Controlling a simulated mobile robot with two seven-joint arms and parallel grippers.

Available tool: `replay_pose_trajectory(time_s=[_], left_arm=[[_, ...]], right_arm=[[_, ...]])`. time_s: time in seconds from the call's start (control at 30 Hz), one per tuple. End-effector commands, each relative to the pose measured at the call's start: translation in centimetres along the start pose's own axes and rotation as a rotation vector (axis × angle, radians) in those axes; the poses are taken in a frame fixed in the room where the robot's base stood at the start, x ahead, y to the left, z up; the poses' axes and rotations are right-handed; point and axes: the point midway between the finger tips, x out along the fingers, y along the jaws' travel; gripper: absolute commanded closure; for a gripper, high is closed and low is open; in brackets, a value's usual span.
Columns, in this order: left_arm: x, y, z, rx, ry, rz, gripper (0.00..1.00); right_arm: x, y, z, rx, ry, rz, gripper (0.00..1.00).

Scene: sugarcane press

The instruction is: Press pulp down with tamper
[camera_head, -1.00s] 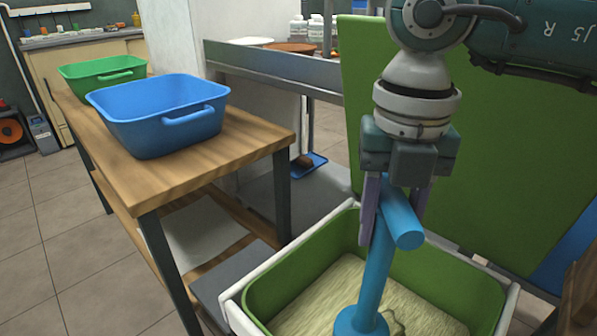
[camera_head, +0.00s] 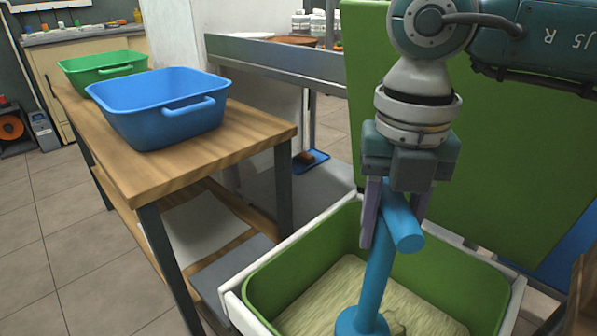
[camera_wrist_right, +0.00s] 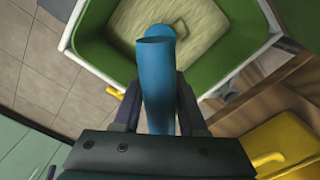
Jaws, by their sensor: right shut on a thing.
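A blue tamper (camera_head: 378,275) with a T-shaped handle stands nearly upright in the head view. My right gripper (camera_head: 396,215) is shut on its handle from above. The tamper's round foot is low over the pale, fibrous pulp (camera_head: 338,291); I cannot tell how firmly it touches. The pulp lies in a green bin (camera_head: 300,262) with a white outer rim. In the right wrist view the tamper's handle (camera_wrist_right: 158,85) sits between the fingers of my right gripper (camera_wrist_right: 158,115), with the pulp (camera_wrist_right: 195,25) beyond. My left gripper is not in view.
A wooden table (camera_head: 215,160) at left carries a blue basin (camera_head: 160,112) and a green basin (camera_head: 100,69). A large green panel (camera_head: 500,150) rises behind the bin. A yellow object (camera_wrist_right: 285,140) shows at lower right in the right wrist view. Tiled floor lies open at far left.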

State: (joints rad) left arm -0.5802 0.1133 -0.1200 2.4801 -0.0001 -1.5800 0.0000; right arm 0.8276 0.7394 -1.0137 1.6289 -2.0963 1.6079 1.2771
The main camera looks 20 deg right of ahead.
Motion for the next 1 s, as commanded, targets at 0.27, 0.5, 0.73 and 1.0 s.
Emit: replay_pose_trajectory(time_s=[0.27,0.5,0.73,1.0], left_arm=[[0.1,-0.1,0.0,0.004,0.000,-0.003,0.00],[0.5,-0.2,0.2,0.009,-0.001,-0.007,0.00],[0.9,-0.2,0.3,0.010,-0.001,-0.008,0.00],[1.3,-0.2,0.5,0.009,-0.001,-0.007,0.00]], right_arm=[[0.1,-0.1,0.0,0.001,0.001,-0.002,1.00],[0.7,-0.1,0.0,0.001,0.001,-0.002,1.00],[1.3,-0.1,0.0,0.000,0.001,-0.002,1.00],[1.9,-0.1,0.0,0.000,0.001,-0.003,1.00]])
